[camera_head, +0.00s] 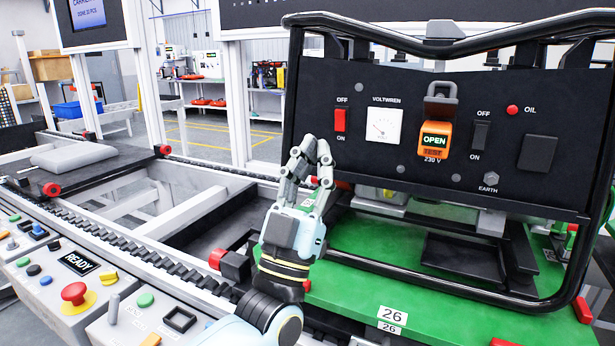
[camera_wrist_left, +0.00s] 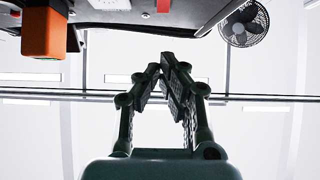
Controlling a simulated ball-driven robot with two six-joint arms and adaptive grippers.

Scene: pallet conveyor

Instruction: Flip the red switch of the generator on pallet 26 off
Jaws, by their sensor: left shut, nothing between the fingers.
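The generator (camera_head: 470,200) stands on a green pallet (camera_head: 350,290) labelled 26. The red switch (camera_head: 340,120) is at the left of its black front panel, with OFF printed above it and ON below it. I cannot tell which way the rocker is tilted. My left gripper (camera_head: 316,148) is shut and empty, fingertips up, just below and left of the switch in the head view; a gap to the panel is hard to judge. The fingers also show in the left wrist view (camera_wrist_left: 168,62). My right gripper is not in view.
A control desk (camera_head: 70,285) with buttons is at lower left.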

